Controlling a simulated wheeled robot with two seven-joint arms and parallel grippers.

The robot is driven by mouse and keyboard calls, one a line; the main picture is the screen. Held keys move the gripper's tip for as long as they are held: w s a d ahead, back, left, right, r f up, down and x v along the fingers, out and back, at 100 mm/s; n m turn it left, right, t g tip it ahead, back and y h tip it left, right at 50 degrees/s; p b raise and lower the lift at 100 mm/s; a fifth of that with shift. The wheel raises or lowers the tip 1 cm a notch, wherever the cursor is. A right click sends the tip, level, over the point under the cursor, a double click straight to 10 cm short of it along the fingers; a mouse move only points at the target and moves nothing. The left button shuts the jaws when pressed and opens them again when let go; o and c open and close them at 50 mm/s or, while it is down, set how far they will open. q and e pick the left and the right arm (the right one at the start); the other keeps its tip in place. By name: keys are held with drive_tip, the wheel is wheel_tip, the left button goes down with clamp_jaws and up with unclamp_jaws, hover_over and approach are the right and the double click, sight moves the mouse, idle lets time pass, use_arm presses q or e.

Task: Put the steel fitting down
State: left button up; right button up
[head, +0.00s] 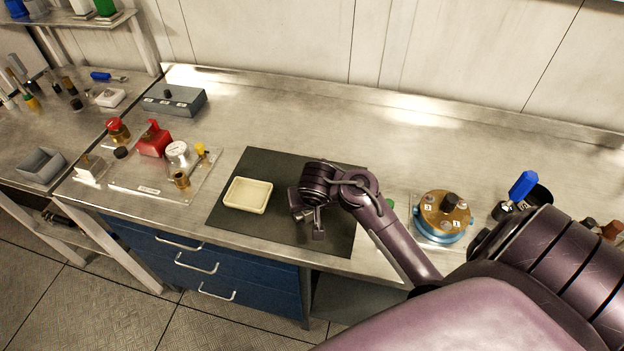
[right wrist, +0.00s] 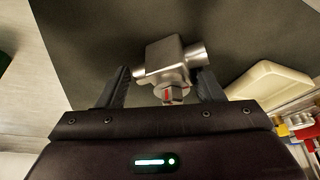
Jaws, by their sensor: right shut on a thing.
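The steel fitting (right wrist: 165,57) is a silvery block with round stubs at its sides and a small red mark at its near end. My right gripper (right wrist: 163,82) is shut on it, a dark finger on each side. In the head view my right gripper (head: 308,216) is over the right part of the dark mat (head: 236,228), and the fitting is small and mostly hidden there. I cannot tell whether the fitting touches the mat. My left gripper is not in view.
A cream tray (head: 248,195), apparently empty, lies on the mat left of the gripper. A plate with a red block (head: 154,139) and valves stands further left. A blue-ringed brass housing (head: 443,217) stands to the right. The bench behind the mat is clear.

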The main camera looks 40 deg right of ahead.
drive_tip(key=shift+a, duration=0.15)
drive_tip(key=o, duration=0.8)
drive_tip(key=shift+s, duration=0.1)
drive_tip(key=o, duration=0.4)
drive_tip(key=shift+f, duration=0.1)
drive_tip(key=shift+r, duration=0.35)
drive_tip(key=v, duration=1.1)
drive_tip(key=shift+s+r+p, duration=0.2)
drive_tip(key=shift+r+p, duration=0.1)
